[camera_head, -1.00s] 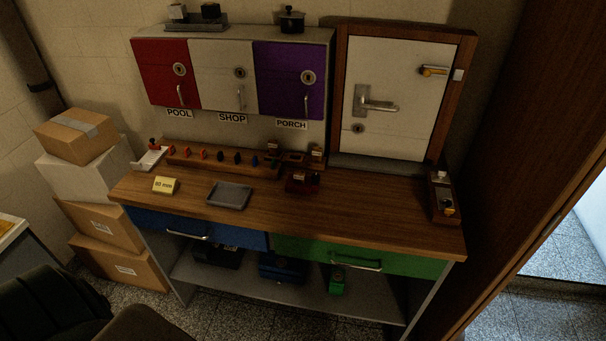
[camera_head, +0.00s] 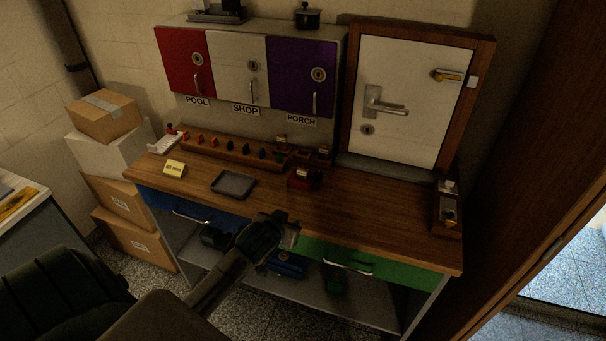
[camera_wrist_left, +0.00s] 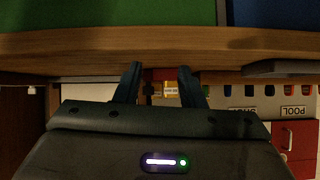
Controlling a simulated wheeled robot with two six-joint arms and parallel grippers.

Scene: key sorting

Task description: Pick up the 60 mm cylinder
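My left gripper (camera_head: 290,232) is in front of the bench's front edge, around drawer height. In the left wrist view its two fingers (camera_wrist_left: 158,84) stand apart with nothing held between them. Beyond them, a small red holder with a pale yellow label (camera_wrist_left: 170,89) shows in the gap. In the head view a dark red holder (camera_head: 303,179) stands on the bench behind the gripper. A yellow card (camera_head: 174,169) at the bench's left has lettering too small to read surely. I cannot tell which small part is the 60 mm cylinder. My right gripper is out of view.
The wooden bench top (camera_head: 385,215) is clear at its front right. A grey tray (camera_head: 233,185) lies left of centre. A wooden rack (camera_head: 236,153) with several keys runs along the back. A wooden holder (camera_head: 446,214) stands at the right end. Stacked boxes (camera_head: 105,117) are at left.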

